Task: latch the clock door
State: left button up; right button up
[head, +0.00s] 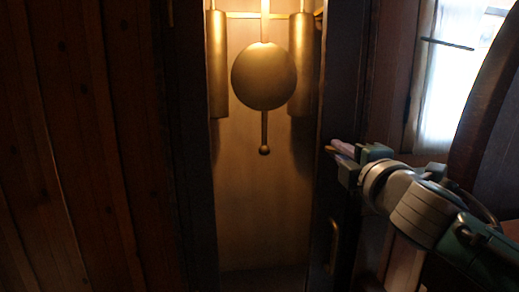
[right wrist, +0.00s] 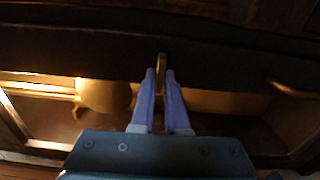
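The clock door (head: 328,215) shows as a dark wooden frame around a lit case, and it looks closed or nearly so. A small brass latch (head: 329,149) sticks out from its right stile, and it also shows in the right wrist view (right wrist: 161,64). My right gripper (head: 341,151) reaches in from the right at the latch. In the right wrist view its two lilac fingers are close together, one on each side of the latch, and appear shut on it. The fingers partly hide the latch in the head view. My left gripper is not in view.
A brass pull handle (head: 334,246) sits lower on the same stile. Inside the case hang a round pendulum (head: 264,76) and brass weights (head: 217,65). Plank wall (head: 80,150) lies left. A bright window (head: 455,75) and curved dark wood (head: 487,90) are at right.

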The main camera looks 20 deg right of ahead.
jog(key=o, duration=0.5)
jog(key=shift+c, duration=0.2)
jog(key=v, duration=1)
jog(key=shift+p, duration=0.3)
jog(key=shift+d, duration=0.1)
